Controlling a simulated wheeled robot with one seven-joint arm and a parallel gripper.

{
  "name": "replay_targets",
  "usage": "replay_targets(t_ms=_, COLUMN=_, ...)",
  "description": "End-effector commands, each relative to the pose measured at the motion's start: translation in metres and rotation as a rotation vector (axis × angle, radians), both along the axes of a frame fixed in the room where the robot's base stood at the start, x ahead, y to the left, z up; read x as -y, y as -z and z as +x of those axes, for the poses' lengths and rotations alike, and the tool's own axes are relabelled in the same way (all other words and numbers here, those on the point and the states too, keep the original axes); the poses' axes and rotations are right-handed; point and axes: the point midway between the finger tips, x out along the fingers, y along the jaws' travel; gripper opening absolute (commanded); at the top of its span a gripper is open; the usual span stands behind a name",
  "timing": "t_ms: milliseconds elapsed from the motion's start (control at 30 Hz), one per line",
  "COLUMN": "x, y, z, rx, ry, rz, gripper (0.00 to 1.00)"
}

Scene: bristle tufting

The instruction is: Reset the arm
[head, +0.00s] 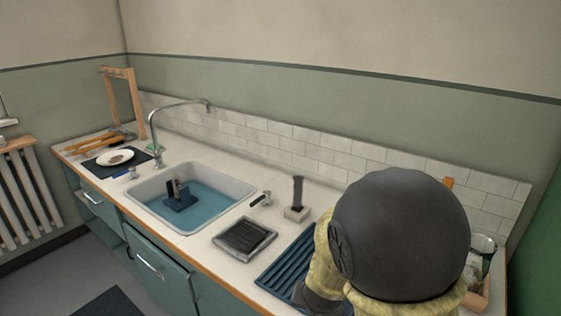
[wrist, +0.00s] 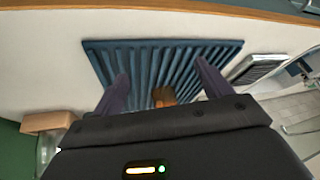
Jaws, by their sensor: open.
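My gripper (wrist: 161,72) is open. In the wrist view its two dark fingers stand apart over the blue ribbed drainer (wrist: 150,56). A brown wooden piece (wrist: 163,97) shows between the fingers, close to the gripper body. I cannot tell whether it touches anything, and its lower part is hidden. In the head view my arm covers the right end of the counter and part of the ribbed drainer (head: 284,268). My fingers cannot be made out there.
A sink (head: 232,187) with blue water holds a dark object (head: 180,197). A dark-topped tray (head: 244,236) and an upright dark brush-like item (head: 297,198) stand near the drainer. A glass (head: 483,245) and wooden box (head: 478,301) are beside my arm. The tiled wall (head: 320,158) bounds the back.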

Motion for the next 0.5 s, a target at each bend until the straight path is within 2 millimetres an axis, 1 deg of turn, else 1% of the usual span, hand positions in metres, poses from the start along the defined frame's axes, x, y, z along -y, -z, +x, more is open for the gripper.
replay_targets(t_ms=33, x=0.007, y=-0.005, z=-0.007, rx=-0.022, ry=-0.020, rz=0.015, gripper=0.77)
replay_targets(t_ms=300, x=0.033, y=-0.022, z=-0.052, rx=-0.141, ry=-0.160, rz=0.017, gripper=0.77)
replay_targets(t_ms=500, x=0.051, y=-0.030, z=-0.076, rx=-0.197, ry=-0.220, rz=-0.023, gripper=0.77)
